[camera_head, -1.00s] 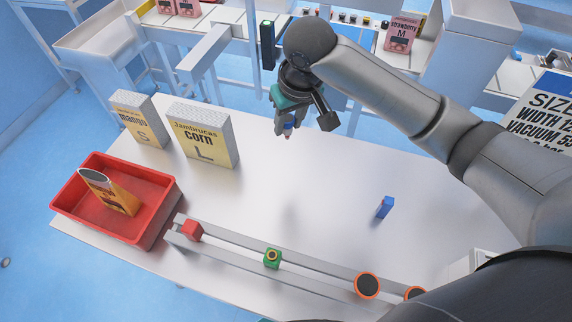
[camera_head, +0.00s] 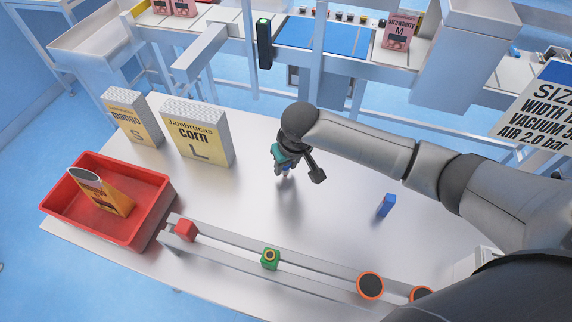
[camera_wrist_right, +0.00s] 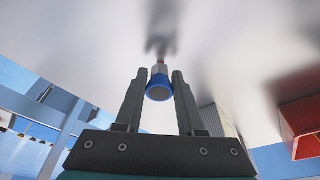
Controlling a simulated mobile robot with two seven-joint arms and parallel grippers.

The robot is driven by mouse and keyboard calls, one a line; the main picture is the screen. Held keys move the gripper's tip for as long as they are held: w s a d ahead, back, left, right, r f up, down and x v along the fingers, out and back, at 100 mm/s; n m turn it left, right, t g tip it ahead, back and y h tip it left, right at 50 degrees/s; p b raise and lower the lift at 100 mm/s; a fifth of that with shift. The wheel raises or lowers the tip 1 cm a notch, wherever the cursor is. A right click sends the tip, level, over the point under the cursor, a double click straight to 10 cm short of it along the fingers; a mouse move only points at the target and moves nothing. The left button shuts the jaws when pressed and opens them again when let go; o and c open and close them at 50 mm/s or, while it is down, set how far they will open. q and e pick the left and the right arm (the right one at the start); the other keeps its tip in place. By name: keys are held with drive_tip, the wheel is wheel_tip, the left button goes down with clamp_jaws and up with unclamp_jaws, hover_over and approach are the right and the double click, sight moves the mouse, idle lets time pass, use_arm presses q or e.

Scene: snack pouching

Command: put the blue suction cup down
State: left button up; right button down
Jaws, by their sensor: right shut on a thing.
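My right gripper (camera_head: 285,166) is low over the middle of the grey table (camera_head: 325,190), well to the left of the small blue block. In the right wrist view its two dark fingers (camera_wrist_right: 158,80) are shut on the blue suction cup (camera_wrist_right: 159,90). The cup has a blue ring, a grey round face and a paler stem between the fingertips. In the head view the cup is mostly hidden under the gripper. I cannot tell whether it touches the table. My left gripper is not in view.
A rail (camera_head: 312,262) at the front holds a red piece (camera_head: 186,230), a green piece (camera_head: 270,258) and two orange-rimmed cups (camera_head: 369,286). A red bin (camera_head: 150,216) holds a pouch. Two snack boxes (camera_head: 200,135) stand behind. A blue block (camera_head: 386,205) stands at right. Table around the gripper is clear.

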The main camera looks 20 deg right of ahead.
drive_tip(key=c, duration=0.5)
unclamp_jaws()
drive_tip(key=p+v, duration=0.2)
drive_tip(key=v, duration=1)
drive_tip(key=shift+w+r, duration=0.1)
